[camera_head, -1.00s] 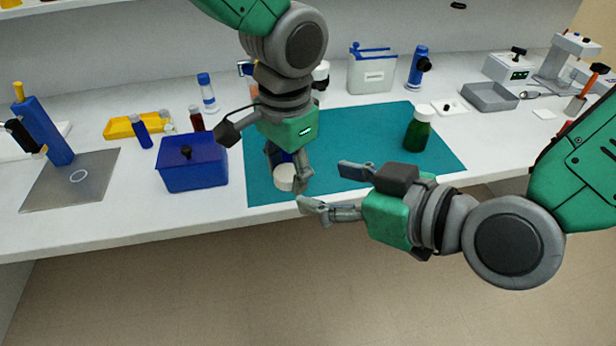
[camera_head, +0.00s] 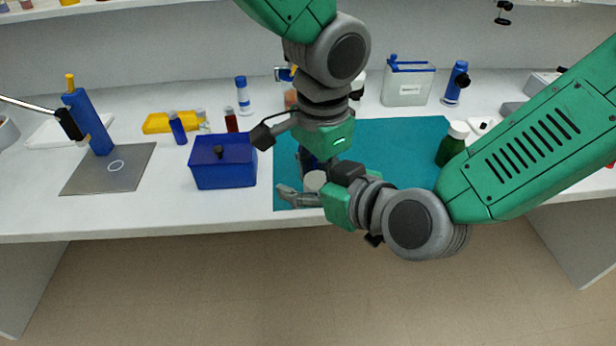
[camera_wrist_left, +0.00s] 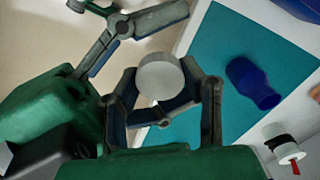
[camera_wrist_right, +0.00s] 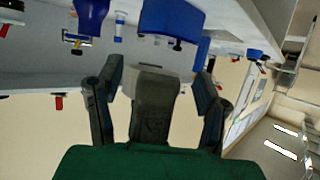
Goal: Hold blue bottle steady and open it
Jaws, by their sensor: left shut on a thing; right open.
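A blue bottle (camera_wrist_left: 253,83) shows on the teal mat (camera_wrist_left: 215,55) in the left wrist view, with no cap visible on it; I cannot tell if it stands or lies. In the head view only a bit of blue shows behind my left fingers. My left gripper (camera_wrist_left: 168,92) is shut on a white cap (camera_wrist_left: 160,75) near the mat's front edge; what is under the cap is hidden. The white cap (camera_head: 315,180) also shows in the head view. My right gripper (camera_head: 310,188) is open, close to the cap, its fingers partly hidden by its hand.
A blue box (camera_head: 223,166) stands left of the mat. A green bottle (camera_head: 451,146) with a white cap is at the mat's right, partly behind my right arm. Small bottles and a yellow tray (camera_head: 158,123) stand farther back.

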